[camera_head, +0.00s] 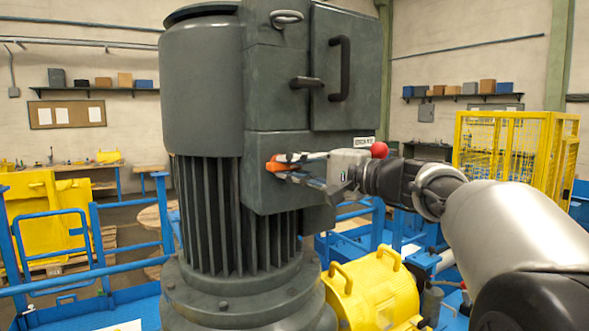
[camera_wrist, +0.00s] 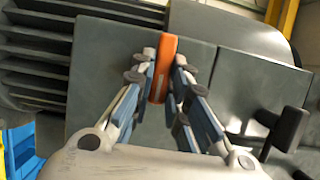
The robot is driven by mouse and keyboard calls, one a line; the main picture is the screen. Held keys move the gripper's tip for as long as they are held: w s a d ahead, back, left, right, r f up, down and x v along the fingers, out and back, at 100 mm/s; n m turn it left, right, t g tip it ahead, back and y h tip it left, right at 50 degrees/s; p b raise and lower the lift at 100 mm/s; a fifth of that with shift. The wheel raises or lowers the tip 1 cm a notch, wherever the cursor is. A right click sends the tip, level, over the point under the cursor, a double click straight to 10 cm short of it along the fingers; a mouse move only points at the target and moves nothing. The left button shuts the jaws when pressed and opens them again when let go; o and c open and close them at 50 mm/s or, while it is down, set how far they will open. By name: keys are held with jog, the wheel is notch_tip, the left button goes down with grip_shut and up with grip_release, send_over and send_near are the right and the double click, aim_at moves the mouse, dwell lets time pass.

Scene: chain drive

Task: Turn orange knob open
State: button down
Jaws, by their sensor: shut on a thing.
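The orange knob (camera_head: 273,162) sits on the front face of the grey box on the side of the big motor. In the wrist view the orange knob (camera_wrist: 168,50) is an elongated bar, nearly upright in the picture with a slight tilt. My gripper (camera_head: 284,166) reaches in from the right and its fingers are at the knob. In the wrist view my gripper (camera_wrist: 166,72) has one finger on each side of the knob and is shut on it. The lower part of the knob lies between the fingers.
A grey cabinet door with a black handle (camera_head: 340,68) is above the knob, and a dark lever (camera_head: 306,82) sticks out beside it. A red ball (camera_head: 379,150) shows just behind my gripper. A yellow guard (camera_head: 370,290) with handles is below. Blue railings stand at left.

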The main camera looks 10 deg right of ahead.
dwell(0.3)
jog(key=c, duration=1.6)
grip_release()
jog(key=shift+o, duration=0.2)
jog(key=v, duration=1.2)
jog(key=shift+f, duration=0.1)
